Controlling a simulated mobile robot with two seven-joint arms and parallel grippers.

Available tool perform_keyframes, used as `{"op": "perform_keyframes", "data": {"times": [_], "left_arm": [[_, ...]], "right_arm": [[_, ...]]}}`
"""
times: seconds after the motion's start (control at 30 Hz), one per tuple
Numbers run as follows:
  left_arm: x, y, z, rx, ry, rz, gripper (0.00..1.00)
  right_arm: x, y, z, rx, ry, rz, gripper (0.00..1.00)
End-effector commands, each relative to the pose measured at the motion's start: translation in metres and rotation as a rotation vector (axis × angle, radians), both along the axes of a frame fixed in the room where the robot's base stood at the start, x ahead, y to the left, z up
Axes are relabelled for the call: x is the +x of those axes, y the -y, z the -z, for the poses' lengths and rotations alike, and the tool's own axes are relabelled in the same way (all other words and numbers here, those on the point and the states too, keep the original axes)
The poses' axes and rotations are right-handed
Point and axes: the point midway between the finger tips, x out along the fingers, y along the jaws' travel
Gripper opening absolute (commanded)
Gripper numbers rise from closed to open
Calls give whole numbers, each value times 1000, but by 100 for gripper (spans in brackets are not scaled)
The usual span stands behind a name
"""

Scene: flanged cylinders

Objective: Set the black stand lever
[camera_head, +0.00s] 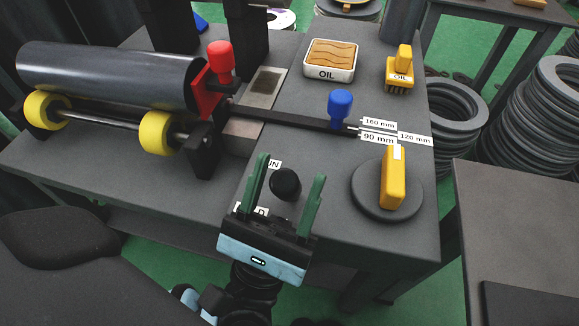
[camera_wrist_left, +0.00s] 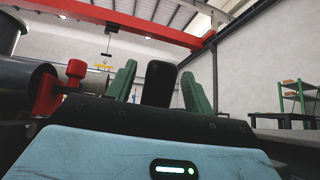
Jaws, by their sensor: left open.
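The black stand lever shows as a round black knob (camera_head: 286,184) near the front of the grey table. White labels lie beside it, one partly reading "UN" and one mostly hidden behind my gripper. My left gripper (camera_head: 291,168) is open, its two green fingers on either side of the knob in the head view. In the left wrist view the black lever (camera_wrist_left: 160,83) stands upright between the green fingers of my gripper (camera_wrist_left: 158,68). Gaps show on both sides, so the fingers appear not to touch it. My right gripper is not in view.
A dark cylinder (camera_head: 105,75) lies on yellow rollers (camera_head: 158,132) at left, by a red-knobbed clamp (camera_head: 220,62). A blue knob (camera_head: 340,103) sits on the measuring bar. A yellow handle (camera_head: 393,178) on a round base stands right of my gripper. Oil pad (camera_head: 330,60) and brush (camera_head: 400,72) lie behind.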

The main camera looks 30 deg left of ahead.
Motion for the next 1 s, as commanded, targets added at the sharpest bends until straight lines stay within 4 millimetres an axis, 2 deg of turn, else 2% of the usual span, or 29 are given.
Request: {"op": "perform_keyframes", "data": {"times": [0.2, 0.4, 1.0], "left_arm": [[-24, 2, 29, 4, -4, 2, 52], [-36, 3, 44, 2, -2, 2, 52], [-39, 2, 46, 0, 0, 1, 52]], "right_arm": [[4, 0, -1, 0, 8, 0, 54], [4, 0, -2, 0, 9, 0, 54], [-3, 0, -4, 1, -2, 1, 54]]}}
